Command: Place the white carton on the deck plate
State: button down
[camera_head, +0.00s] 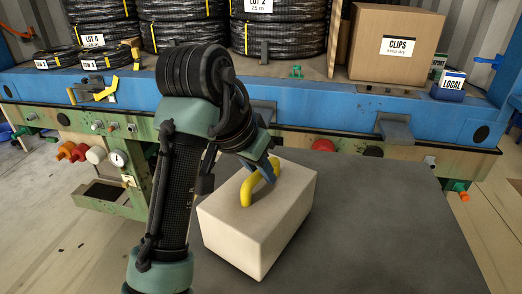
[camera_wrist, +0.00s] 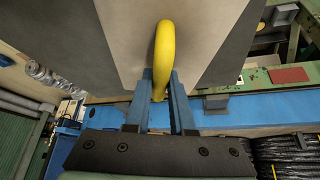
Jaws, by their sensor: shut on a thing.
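The white carton (camera_head: 255,222) is a pale box with a yellow arched handle (camera_head: 247,188) on top. My gripper (camera_head: 263,170) is shut on this handle, with its blue fingers on either side of it. In the wrist view the fingers (camera_wrist: 160,82) close around the yellow handle (camera_wrist: 164,45), and the carton's pale face (camera_wrist: 125,35) fills the space behind. The deck plate seems to be the dark grey flat surface (camera_head: 385,225) under and around the carton. The carton's underside is hidden, so I cannot tell whether it touches the plate.
A blue-edged bench (camera_head: 330,95) runs behind the plate, with valves and a gauge (camera_head: 118,158) on its front. It carries black hose coils (camera_head: 280,35), a cardboard CLIPS box (camera_head: 397,45) and a small blue LOCAL box (camera_head: 450,85). The plate is clear right of the carton.

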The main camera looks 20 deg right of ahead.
jog(key=shift+f, duration=0.2)
jog(key=c, duration=1.2)
grip_release()
jog(key=shift+f, duration=0.25)
jog(key=o, duration=0.4)
jog(key=shift+o, duration=0.2)
